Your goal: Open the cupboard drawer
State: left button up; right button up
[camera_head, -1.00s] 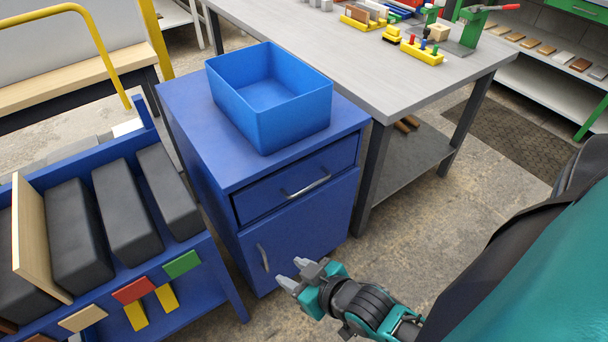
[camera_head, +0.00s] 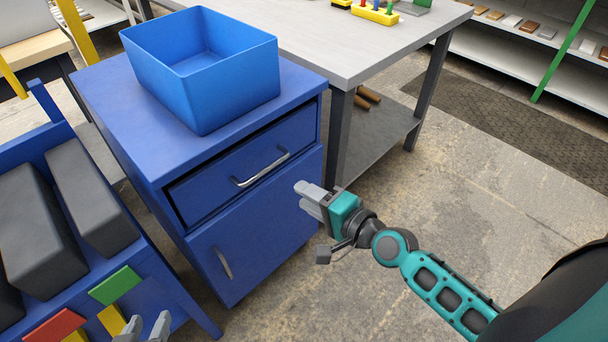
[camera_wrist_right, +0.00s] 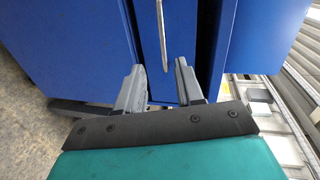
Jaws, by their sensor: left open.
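The blue cupboard (camera_head: 120,85) has a drawer (camera_head: 215,190) with a silver bar handle (camera_head: 262,168) above a door (camera_head: 265,245) with its own handle (camera_head: 223,263). The drawer looks shut, with a dark gap along its top edge. My right gripper (camera_head: 305,194) is just right of the drawer front in the head view, apart from its handle. In the right wrist view its fingers (camera_wrist_right: 158,84) are spread and empty, and the drawer handle (camera_wrist_right: 163,35) lies ahead, between their lines. My left gripper (camera_head: 146,328) is open at the bottom edge, only its fingertips showing.
An open blue box (camera_head: 190,95) stands on the cupboard. A grey workbench (camera_head: 340,50) adjoins it on the right. A blue rack with black blocks (camera_head: 90,200) stands close on the left. The floor (camera_head: 430,220) right of the cupboard is clear.

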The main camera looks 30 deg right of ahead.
jog(key=b+x, duration=0.2)
jog(key=x, duration=1.1)
jog(key=shift+w+d+r+m, duration=0.2)
jog(key=shift+d+r+m, duration=0.05)
jog(key=shift+d+m, duration=0.15)
jog(key=c, duration=0.3)
grip_shut()
